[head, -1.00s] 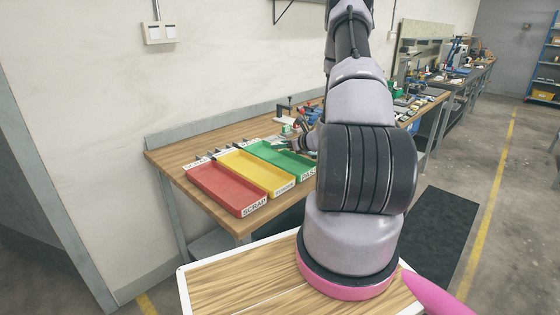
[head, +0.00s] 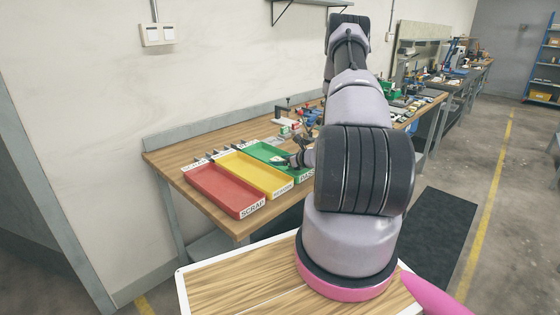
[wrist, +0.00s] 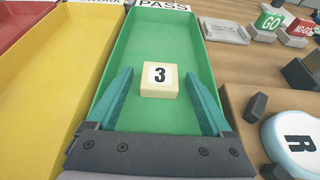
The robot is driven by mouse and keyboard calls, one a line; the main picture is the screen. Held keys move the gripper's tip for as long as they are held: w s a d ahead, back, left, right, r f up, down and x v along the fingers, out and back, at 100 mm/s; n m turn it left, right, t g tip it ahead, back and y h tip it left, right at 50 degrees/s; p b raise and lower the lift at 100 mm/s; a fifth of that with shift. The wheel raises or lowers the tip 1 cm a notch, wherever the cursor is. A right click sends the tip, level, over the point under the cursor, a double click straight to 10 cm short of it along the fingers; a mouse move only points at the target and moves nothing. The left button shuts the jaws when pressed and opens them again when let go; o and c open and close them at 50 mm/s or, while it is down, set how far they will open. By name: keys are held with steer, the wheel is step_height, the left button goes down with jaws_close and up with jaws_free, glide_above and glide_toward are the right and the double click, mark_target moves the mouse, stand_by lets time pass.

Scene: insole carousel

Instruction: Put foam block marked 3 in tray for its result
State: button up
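The foam block marked 3 (wrist: 160,80) is a small cream block with a black 3 on a white face. In the wrist view it sits inside the green tray (wrist: 115,62) labelled PASS. My gripper (wrist: 160,76) is open, with its teal fingers spread on either side of the block and a gap on both sides. In the head view my gripper (head: 287,160) is over the green tray (head: 262,148), and the block is too small to make out there.
The yellow tray (head: 255,172) and red SCRAP tray (head: 222,190) stand to the left of the green one. In the wrist view, a green GO piece (wrist: 268,22), a red NO-GO piece (wrist: 301,28) and a pale piece marked R (wrist: 295,140) lie to the right.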

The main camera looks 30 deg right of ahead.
steer(key=shift+r, duration=0.2)
steer(key=v, duration=1.2)
steer(key=s+a+r+n+g+y, duration=0.2)
steer(key=a+r+n+g+y, duration=0.15)
steer(key=a+r+n, duration=0.55)
steer(key=s+a+r+n+g+y, duration=0.2)
steer(key=s+a+r+n+g, duration=0.3)
steer(key=a+r, duration=0.8)
steer(key=s+a+r+n+t+h, duration=0.1)
steer(key=s+r+n+t+h, duration=0.2)
steer(key=s+r+n+h, duration=0.5)
steer(key=s+r+n, duration=0.6)
steer(key=s+r, duration=0.2)
steer(key=r, duration=0.1)
